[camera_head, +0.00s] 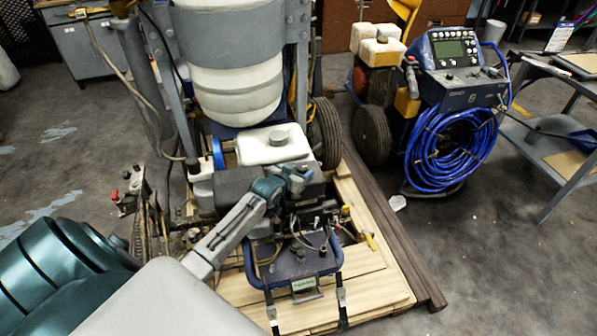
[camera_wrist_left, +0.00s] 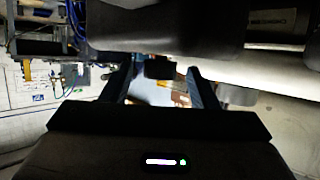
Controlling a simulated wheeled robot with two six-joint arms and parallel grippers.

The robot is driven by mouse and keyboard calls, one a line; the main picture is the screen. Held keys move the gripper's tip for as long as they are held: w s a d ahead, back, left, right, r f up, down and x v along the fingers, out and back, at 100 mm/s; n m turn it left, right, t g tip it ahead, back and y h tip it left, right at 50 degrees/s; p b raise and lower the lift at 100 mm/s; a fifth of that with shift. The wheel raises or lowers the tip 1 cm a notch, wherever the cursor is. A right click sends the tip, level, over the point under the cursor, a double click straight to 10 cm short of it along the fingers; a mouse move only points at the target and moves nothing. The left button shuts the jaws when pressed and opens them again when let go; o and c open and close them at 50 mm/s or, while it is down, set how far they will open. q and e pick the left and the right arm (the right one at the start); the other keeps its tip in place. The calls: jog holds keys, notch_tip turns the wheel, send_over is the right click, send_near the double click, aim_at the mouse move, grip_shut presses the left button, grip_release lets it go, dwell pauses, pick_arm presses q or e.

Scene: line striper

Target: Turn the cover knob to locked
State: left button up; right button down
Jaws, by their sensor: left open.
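The line striper's dark grey cover (camera_head: 236,184) sits low on the machine, beneath a white tank. My left arm reaches across from the lower left, and its gripper (camera_head: 292,180) is at the right end of this cover. In the left wrist view the gripper (camera_wrist_left: 160,84) is open, with its two dark fingers apart. A small dark block (camera_wrist_left: 158,67), perhaps the cover knob, shows between the fingers below a broad dark surface. I cannot tell whether the fingers touch it or which way it is turned. In the head view the gripper hides the knob area.
The striper stands on a wooden pallet (camera_head: 371,284). A blue machine with a coiled blue hose (camera_head: 447,147) stands to the right, and a grey shelf cart (camera_head: 560,150) is at the far right. Hoses and cables hang around the striper. Open floor lies at the lower right.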

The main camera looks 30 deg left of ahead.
pick_arm(q)
jog(key=shift+c, duration=0.4)
pick_arm(e)
jog(key=shift+s+a, duration=0.1)
jog(key=shift+a, duration=0.05)
pick_arm(q)
jog(key=c, duration=0.9)
pick_arm(e)
jog(key=shift+a, duration=0.5)
jog(key=shift+d, duration=0.1)
